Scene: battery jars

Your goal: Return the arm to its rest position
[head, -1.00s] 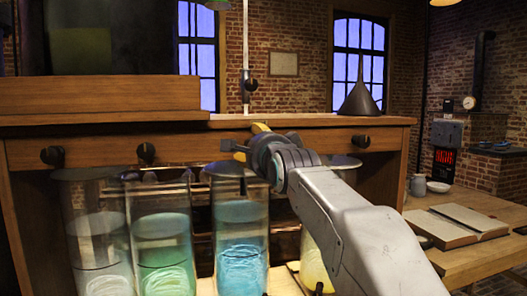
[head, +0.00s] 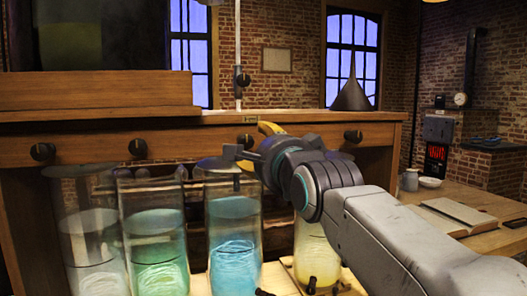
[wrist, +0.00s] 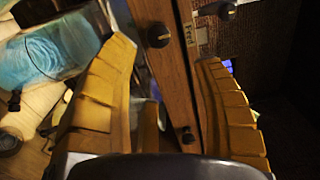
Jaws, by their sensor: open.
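My gripper (head: 252,146) is open and empty in front of the wooden bench's front rail, above the jars. In the wrist view its two yellow ribbed fingers (wrist: 165,70) stand wide apart, with the wooden rail and its dark knobs seen between them. My arm reaches in from the lower right of the head view. Below and left of the gripper stand a blue jar (head: 233,225), a green jar (head: 157,240) and a pale jar (head: 92,240). A yellow jar (head: 317,245) is partly hidden behind my arm. The blue jar also shows in the wrist view (wrist: 50,45).
The wooden rail (head: 200,138) carries several dark knobs. A dark funnel (head: 352,92) and a thin upright rod (head: 239,50) stand on the shelf above. A side table with an open book (head: 455,215) and a white bowl (head: 430,182) is at the right.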

